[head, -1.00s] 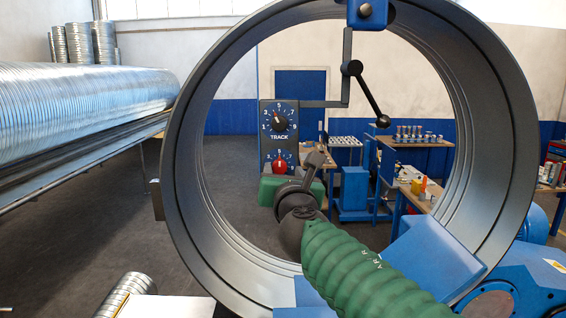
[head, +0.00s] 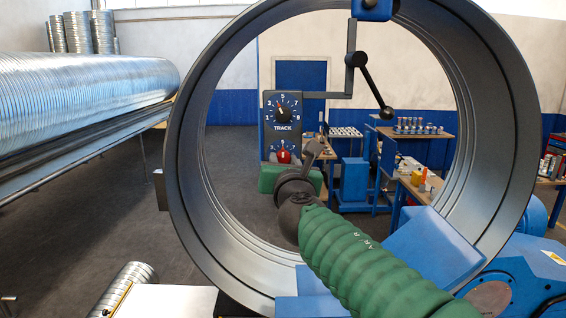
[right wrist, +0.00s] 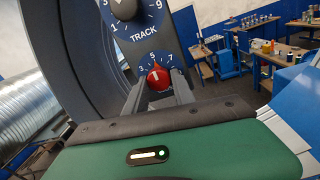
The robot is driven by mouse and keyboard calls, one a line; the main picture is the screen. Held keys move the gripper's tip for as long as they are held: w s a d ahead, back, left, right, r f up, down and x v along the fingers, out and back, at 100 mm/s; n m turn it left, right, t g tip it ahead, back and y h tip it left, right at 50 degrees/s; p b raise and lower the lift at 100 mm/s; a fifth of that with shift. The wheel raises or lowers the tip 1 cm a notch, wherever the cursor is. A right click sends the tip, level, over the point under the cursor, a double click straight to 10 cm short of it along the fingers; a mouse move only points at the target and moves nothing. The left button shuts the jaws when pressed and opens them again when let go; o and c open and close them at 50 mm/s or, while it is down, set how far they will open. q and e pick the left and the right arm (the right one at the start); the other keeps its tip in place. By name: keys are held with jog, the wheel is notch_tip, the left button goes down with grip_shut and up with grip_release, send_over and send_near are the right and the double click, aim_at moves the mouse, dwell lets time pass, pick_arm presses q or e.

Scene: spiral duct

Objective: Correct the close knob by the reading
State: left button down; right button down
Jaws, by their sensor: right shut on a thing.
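A dark control panel (head: 268,122) hangs inside the big ring. Its upper dial, marked TRACK, has a black centre (head: 283,113) with a small pointer tilted up and a little left, near 5. Below is a red knob (head: 283,156) on a second numbered dial; it also shows in the right wrist view (right wrist: 158,78), its white line roughly upright. No name for this lower dial is readable. My green right gripper (right wrist: 158,90) has its fingers on either side of the red knob, shut on it. In the head view the gripper (head: 298,153) partly hides the lower dial. My left gripper is not seen.
The large grey ring (head: 185,190) surrounds the panel and my right arm. A black ball-ended lever (head: 374,86) hangs right of the panel's bracket. Blue machine parts (head: 435,245) lie at lower right. Workbenches stand behind; a spiral duct (head: 80,95) lies left.

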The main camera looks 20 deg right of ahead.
jog(key=shift+w+a+m+t+h+b, duration=0.1)
jog(key=shift+m+t+h+b, duration=0.1)
jog(key=shift+m+b, duration=2.4)
jog(key=shift+a+m+t+h+b, duration=0.1)
jog(key=shift+m+t+h+b, duration=0.1)
jog(key=shift+m+b, duration=2.4)
jog(key=shift+m, duration=0.4)
jog(key=c, duration=1.4)
grip_release()
jog(key=o, duration=0.3)
jog(key=shift+d, duration=0.1)
jog(key=shift+o, duration=0.2)
